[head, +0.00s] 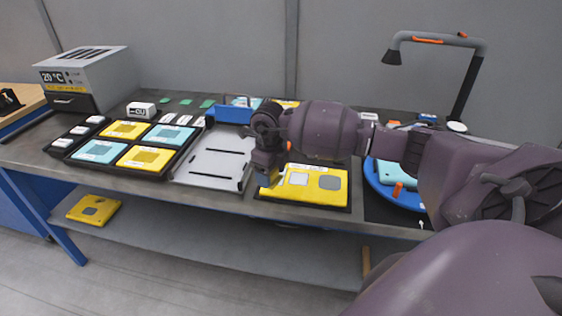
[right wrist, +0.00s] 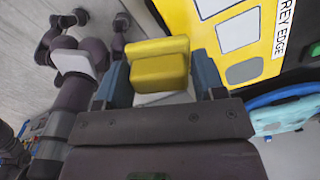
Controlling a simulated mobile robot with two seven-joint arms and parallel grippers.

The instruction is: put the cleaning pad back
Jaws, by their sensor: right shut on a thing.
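My right gripper (head: 268,178) is over the front part of the bench, at the left edge of a yellow panel (head: 328,184). In the right wrist view its two blue-grey fingers are shut on a small yellow block (right wrist: 160,65), which I take to be the cleaning pad. The pad's underside is hidden, and I cannot tell whether it touches anything below. The yellow panel, with grey patches and a label partly reading "EDGE", also shows in the right wrist view (right wrist: 205,40). My left gripper does not show clearly in either view.
A grey tray (head: 212,168) with dark slots lies left of the gripper. A black tray (head: 172,160) holds yellow and light blue panels. A blue round dish (head: 386,190) stands right, beside a lamp (head: 470,75). A grey oven-like box (head: 85,75) stands at far left.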

